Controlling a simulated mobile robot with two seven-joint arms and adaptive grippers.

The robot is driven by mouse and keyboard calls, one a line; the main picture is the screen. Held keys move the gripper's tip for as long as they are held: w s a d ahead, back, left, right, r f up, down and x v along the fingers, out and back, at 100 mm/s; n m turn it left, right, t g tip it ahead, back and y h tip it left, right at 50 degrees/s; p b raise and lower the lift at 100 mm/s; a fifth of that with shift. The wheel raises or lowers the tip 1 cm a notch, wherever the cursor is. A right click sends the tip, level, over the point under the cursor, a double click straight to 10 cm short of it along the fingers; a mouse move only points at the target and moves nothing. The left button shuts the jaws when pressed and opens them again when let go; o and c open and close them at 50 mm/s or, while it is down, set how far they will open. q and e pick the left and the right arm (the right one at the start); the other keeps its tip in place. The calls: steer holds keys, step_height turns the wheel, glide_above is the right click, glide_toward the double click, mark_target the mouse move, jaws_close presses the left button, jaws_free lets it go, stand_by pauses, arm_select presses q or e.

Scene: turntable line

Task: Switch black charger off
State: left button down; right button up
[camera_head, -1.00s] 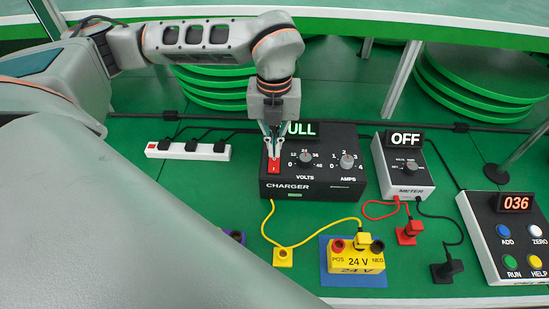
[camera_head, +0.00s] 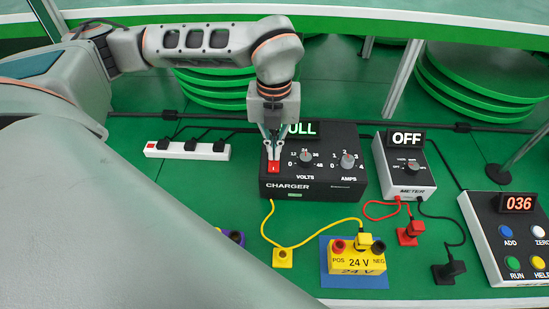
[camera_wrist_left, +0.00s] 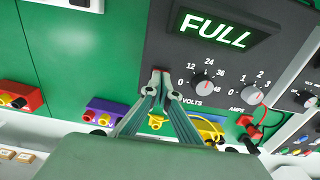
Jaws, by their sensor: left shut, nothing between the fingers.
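The black charger (camera_head: 325,180) stands on the green bench, with VOLTS and AMPS knobs on its top. Its display (camera_wrist_left: 218,29) reads FULL in the left wrist view. A red rocker switch (camera_head: 273,167) sits at the left end of its top face. My left gripper (camera_head: 272,156) is shut and empty, pointing down with its fingertips at the switch, seemingly touching its far part. In the left wrist view the fingertips (camera_wrist_left: 164,88) hide most of the switch. Which way the rocker is tipped I cannot tell. My right gripper is not in view.
A white power strip (camera_head: 187,151) lies left of the charger. A meter reading OFF (camera_head: 405,178) stands to the right, and a button box showing 036 (camera_head: 480,225) beyond it. A yellow 24 V battery (camera_head: 357,262) sits in front, joined by a yellow cable.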

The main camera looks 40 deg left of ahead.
arm_select(q)
steer(key=shift+f, duration=0.5)
steer(key=shift+r+p, duration=1.1)
steer(key=shift+r, duration=0.9)
steer(key=shift+r+p, duration=1)
steer(key=shift+r, duration=0.6)
steer(key=shift+f, duration=0.1)
